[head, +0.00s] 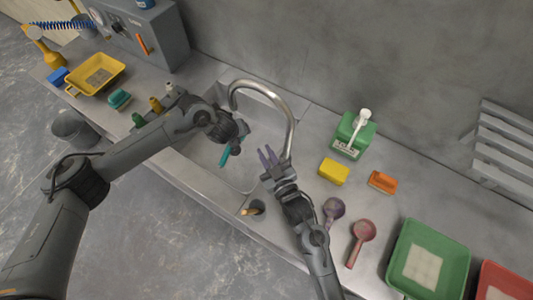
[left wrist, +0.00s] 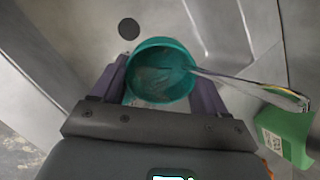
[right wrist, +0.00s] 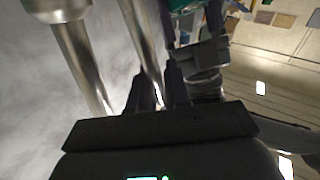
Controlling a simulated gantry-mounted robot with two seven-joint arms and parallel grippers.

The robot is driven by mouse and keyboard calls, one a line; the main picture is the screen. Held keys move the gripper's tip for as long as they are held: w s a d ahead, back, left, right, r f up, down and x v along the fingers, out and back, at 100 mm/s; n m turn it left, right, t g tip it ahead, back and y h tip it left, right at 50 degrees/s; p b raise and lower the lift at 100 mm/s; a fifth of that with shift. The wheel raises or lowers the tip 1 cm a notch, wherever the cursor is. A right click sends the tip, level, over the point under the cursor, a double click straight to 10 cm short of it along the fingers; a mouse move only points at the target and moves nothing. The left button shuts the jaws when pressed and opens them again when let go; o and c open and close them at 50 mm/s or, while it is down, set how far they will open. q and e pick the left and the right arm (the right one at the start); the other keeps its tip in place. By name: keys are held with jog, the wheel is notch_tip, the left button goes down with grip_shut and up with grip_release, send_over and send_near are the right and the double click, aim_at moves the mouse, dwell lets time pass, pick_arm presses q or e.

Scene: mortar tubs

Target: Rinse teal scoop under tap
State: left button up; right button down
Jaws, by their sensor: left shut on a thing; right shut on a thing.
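The teal scoop (left wrist: 160,75) is in my left gripper (head: 236,142), over the sink (head: 243,180) below the tap's curved spout (head: 285,108). In the left wrist view its round bowl faces the camera between the purple fingers, and pale marks show inside. A shiny, see-through streak (left wrist: 240,86) runs into the bowl from the right; it looks like water. My right gripper (head: 268,157) is beside the tap's base. In the right wrist view its fingers (right wrist: 158,92) are shut on a thin metal part of the tap, mostly hidden.
A green soap bottle (head: 351,136), a yellow sponge (head: 333,171) and an orange brush (head: 382,182) stand right of the sink. A purple scoop (head: 333,208), a red scoop (head: 362,236) and a green tub (head: 428,259) lie further right. A yellow tub (head: 97,74) is at left.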

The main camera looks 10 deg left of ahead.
jog(key=shift+s+d+r+m+t+y, duration=0.15)
jog(key=shift+s+d+m+t+y, duration=0.2)
jog(key=shift+d+t, duration=0.2)
jog(key=shift+w, duration=0.1)
jog(key=c, duration=1.2)
grip_release()
jog(key=shift+o, duration=0.2)
jog(key=v, duration=1.2)
jog(key=shift+r, duration=0.1)
